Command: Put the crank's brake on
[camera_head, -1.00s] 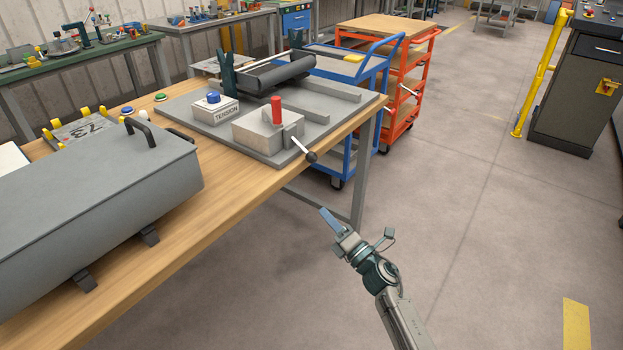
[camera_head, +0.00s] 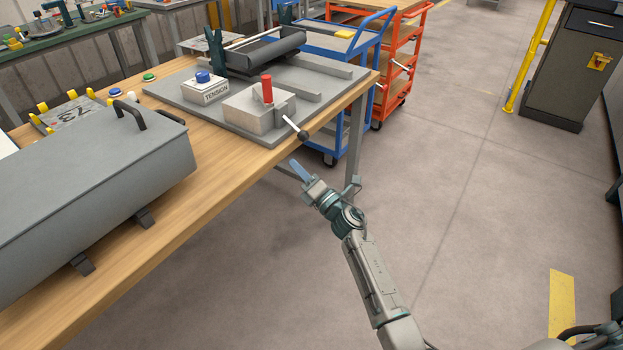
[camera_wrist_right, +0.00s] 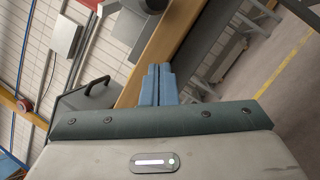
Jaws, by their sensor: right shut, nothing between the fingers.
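The crank (camera_head: 296,127) is a pale rod with a dark round knob. It sticks out over the table's front edge from a grey block (camera_head: 247,110). A red handle (camera_head: 267,88) stands upright on top of that block; I cannot tell from the picture whether it is the brake. My right gripper (camera_head: 296,168) is shut and empty. It is in front of the table edge, apart from and below the crank knob. Its blue fingers (camera_wrist_right: 158,84) lie together in the right wrist view. My left gripper is not in view.
A grey lidded box (camera_head: 90,190) covers the table's near left. A box marked TENSION (camera_head: 206,90) with a blue button stands left of the crank block. A blue cart (camera_head: 345,48) and an orange cart (camera_head: 402,75) stand behind the table.

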